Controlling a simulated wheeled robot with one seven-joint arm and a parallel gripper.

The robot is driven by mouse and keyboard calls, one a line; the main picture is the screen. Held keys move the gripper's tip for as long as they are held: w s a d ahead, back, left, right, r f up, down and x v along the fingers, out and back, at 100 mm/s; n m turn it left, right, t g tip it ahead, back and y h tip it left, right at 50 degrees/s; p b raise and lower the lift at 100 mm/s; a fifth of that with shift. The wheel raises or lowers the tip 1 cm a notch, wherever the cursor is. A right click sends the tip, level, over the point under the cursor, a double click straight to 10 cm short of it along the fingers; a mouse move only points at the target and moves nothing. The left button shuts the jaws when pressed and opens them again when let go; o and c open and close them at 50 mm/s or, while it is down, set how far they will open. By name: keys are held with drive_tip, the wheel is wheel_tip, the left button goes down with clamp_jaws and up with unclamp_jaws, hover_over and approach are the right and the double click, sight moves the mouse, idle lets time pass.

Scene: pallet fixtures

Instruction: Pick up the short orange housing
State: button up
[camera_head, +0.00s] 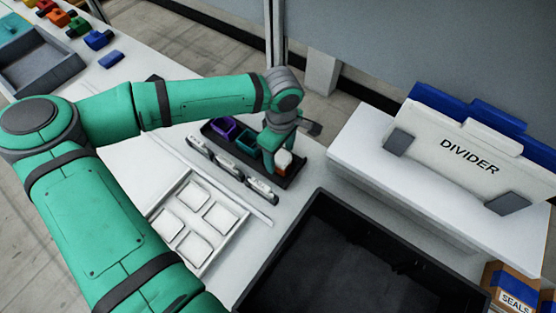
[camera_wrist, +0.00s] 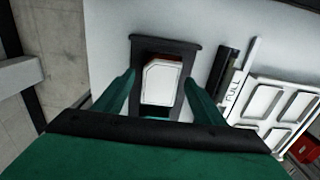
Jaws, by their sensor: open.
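A housing with a pale, white-looking top and orange lower sides (camera_head: 284,170) stands at the near right end of a black tray (camera_head: 293,178). In the wrist view its pale top, with a reddish-brown edge (camera_wrist: 160,84), lies between my two green fingers. My gripper (camera_head: 276,145) is open and points down at this end of the tray, one finger on each side of the housing in the wrist view. I cannot tell whether either finger touches it. The gripper partly hides the tray's middle in the head view.
The tray also holds a purple housing (camera_head: 223,129) and a teal one (camera_head: 247,142). Beside it are a labelled rail (camera_head: 230,170) and a white panel with square pads (camera_head: 193,222). A large black bin (camera_head: 350,260) and a DIVIDER stand (camera_head: 455,150) lie right.

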drive_tip(key=shift+f, duration=0.45)
drive_tip(key=c, duration=1.2)
drive_tip(key=shift+r, duration=0.15)
